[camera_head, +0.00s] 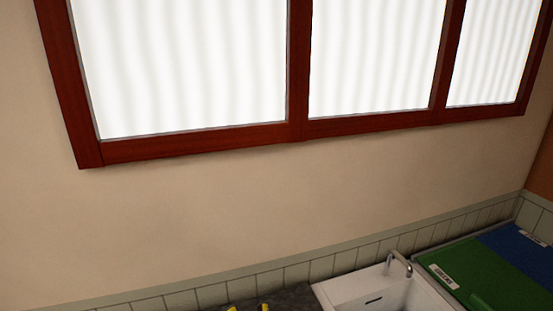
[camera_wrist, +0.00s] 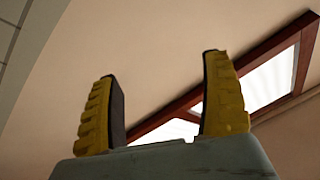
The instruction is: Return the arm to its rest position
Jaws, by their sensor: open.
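My gripper (camera_wrist: 162,88) shows in the wrist view with its two yellow, dark-padded fingers spread apart. It is open, with nothing between the fingers. Behind it are the beige wall and part of the red-framed window. In the head view, small yellow bits at the bottom edge look like the fingertips of my gripper (camera_head: 249,308). The rest of the arm is out of that picture.
A red-framed window (camera_head: 298,130) fills the upper wall. A white sink (camera_head: 350,289) with a metal tap (camera_head: 399,262) is at the lower right, beside a green mat (camera_head: 490,275) and a blue mat (camera_head: 522,248). A dark counter (camera_head: 290,299) lies left of the sink.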

